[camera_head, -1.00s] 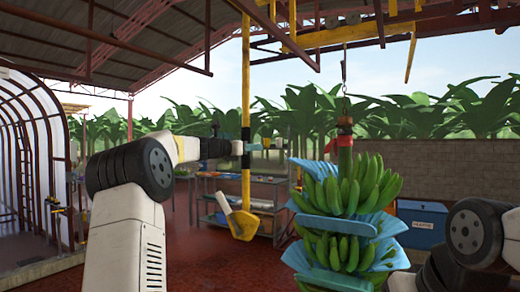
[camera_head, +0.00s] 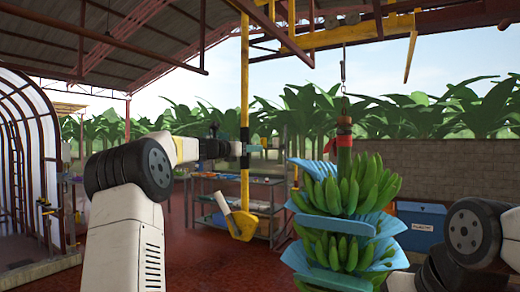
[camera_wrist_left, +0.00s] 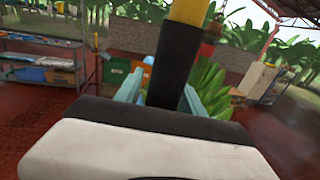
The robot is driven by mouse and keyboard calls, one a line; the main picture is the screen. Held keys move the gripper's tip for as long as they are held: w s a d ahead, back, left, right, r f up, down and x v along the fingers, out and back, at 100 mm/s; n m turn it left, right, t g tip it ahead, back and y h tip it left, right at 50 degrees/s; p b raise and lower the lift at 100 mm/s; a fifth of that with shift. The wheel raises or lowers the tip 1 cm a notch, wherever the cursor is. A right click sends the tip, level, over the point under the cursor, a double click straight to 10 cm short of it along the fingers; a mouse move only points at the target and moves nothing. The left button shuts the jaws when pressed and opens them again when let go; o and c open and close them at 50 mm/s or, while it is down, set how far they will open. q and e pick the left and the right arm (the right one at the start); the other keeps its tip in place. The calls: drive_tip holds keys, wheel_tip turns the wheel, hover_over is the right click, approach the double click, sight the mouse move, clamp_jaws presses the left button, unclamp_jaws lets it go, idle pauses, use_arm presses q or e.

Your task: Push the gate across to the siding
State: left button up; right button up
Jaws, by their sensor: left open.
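The gate appears to be the yellow upright bar (camera_head: 245,95) hanging from the overhead rail, with a black sleeve partway down and a yellow foot with a white lever at its lower end. My left gripper (camera_head: 246,148) is at the black sleeve. In the left wrist view the sleeve (camera_wrist_left: 174,72) stands between the light blue fingers, which are open; I cannot tell whether they touch it. The overhead rail (camera_head: 350,34) runs above; I cannot make out which part is the siding. My right arm shows at the right edge, its gripper outside the picture.
A banana bunch (camera_head: 345,195) with blue sheets hangs by a chain to the right of the bar. Metal shelves (camera_head: 265,205) stand behind the bar, and a blue bin (camera_head: 420,222) stands by the block wall (camera_head: 440,170). The red floor is open at centre left.

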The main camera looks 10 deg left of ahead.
use_arm(q)
drive_tip(key=shift+o, duration=0.2)
drive_tip(key=shift+s+r, duration=0.1)
drive_tip(key=v, duration=0.7)
drive_tip(key=shift+s+a, duration=0.2)
drive_tip(key=shift+s, duration=0.05)
drive_tip(key=shift+s, duration=0.1)
